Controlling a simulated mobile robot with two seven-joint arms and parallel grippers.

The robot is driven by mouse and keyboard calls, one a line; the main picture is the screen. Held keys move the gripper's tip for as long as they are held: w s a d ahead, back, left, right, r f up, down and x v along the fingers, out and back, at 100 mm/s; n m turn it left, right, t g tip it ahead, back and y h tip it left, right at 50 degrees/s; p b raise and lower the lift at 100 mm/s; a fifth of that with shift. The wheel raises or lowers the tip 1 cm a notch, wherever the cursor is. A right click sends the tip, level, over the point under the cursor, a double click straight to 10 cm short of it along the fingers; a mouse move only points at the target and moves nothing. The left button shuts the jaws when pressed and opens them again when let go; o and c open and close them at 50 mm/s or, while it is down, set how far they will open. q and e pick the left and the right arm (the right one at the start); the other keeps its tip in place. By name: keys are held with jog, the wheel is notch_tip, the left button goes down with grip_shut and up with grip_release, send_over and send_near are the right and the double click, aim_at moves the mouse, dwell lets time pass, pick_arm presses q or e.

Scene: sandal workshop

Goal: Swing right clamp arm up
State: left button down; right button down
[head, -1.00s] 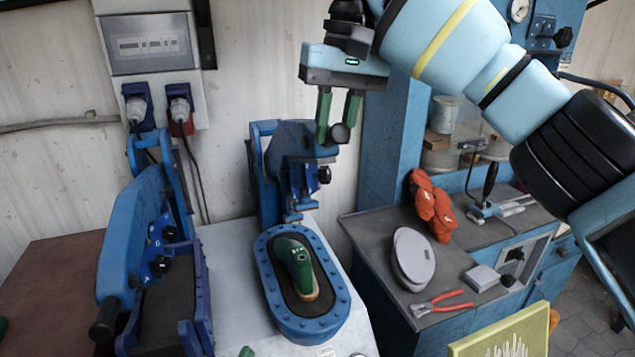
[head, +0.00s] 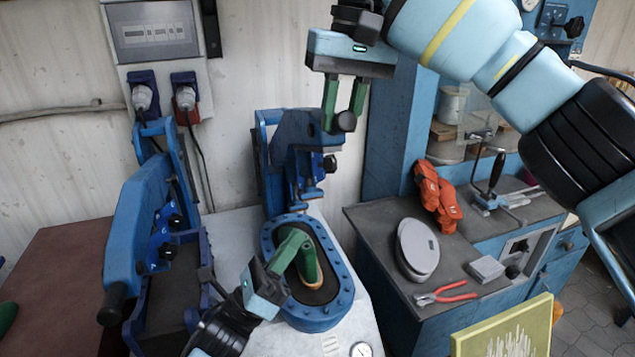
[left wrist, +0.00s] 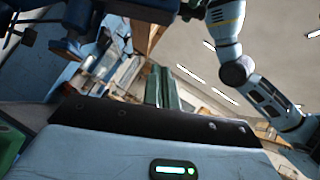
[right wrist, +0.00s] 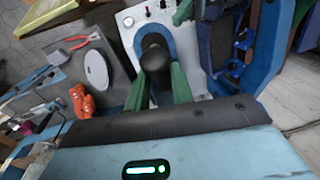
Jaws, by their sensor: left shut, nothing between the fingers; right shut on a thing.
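The right clamp arm (head: 296,130) is blue and stands raised at the back of the right press, above its oval bed (head: 312,318). My right gripper (head: 345,112) is shut on the black knob (head: 346,122) at the arm's front end; the knob also shows between the fingers in the right wrist view (right wrist: 155,62). A green shoe form (head: 309,268) lies in the oval bed, partly hidden. My left gripper (head: 290,248) is shut and empty, just above or beside that form; I cannot tell whether it touches.
The left press's blue clamp arm (head: 140,225) ends in a black handle (head: 115,300). A wall panel with plugs (head: 155,40) is behind.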

pick_arm(q)
jog(key=a+r+x, duration=0.2)
jog(key=x, duration=1)
jog(key=shift+w+r, duration=0.15)
jog(key=shift+w, duration=0.05)
jog(key=shift+d+r, duration=0.1)
jog(key=shift+d, duration=0.05)
